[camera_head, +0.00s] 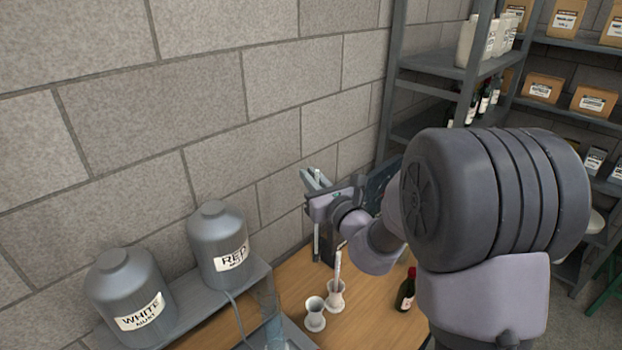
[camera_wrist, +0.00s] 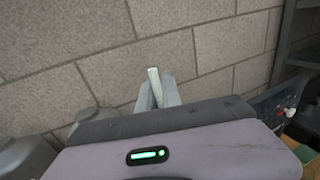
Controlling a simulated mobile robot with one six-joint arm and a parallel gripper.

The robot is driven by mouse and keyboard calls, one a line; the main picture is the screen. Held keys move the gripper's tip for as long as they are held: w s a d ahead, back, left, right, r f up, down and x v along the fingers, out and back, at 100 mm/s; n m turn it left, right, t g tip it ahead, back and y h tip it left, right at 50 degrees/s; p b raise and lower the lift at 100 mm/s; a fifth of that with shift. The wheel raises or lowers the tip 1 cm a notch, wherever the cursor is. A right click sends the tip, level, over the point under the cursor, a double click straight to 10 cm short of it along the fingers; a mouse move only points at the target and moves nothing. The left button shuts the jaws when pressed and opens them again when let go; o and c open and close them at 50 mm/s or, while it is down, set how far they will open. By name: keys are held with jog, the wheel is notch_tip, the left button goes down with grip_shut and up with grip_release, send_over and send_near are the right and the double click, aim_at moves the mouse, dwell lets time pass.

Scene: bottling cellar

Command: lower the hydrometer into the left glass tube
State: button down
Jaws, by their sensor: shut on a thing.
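My gripper (camera_head: 312,181) is raised above the table beside the block wall, its fingers pointing away toward the wall. It is shut on the hydrometer, whose pale top (camera_wrist: 154,88) stands between the fingertips in the wrist view. A slim grey rod (camera_head: 316,243) shows straight below the gripper; I cannot tell whether it is the hydrometer's lower part. A clear, bluish glass thing (camera_head: 270,302) stands at the table's left side, below and left of the gripper. I cannot tell for sure whether it is the left glass tube.
Two white vessels (camera_head: 315,315) stand on the wooden table (camera_head: 368,318), one with an upright stick (camera_head: 338,265). A dark bottle (camera_head: 405,290) stands to their right. Shelving (camera_head: 440,72) rises behind.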

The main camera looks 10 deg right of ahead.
notch_tip(320, 180, up, 7)
jog(key=p, duration=0.5)
jog(key=shift+f, duration=0.2)
dwell(0.6)
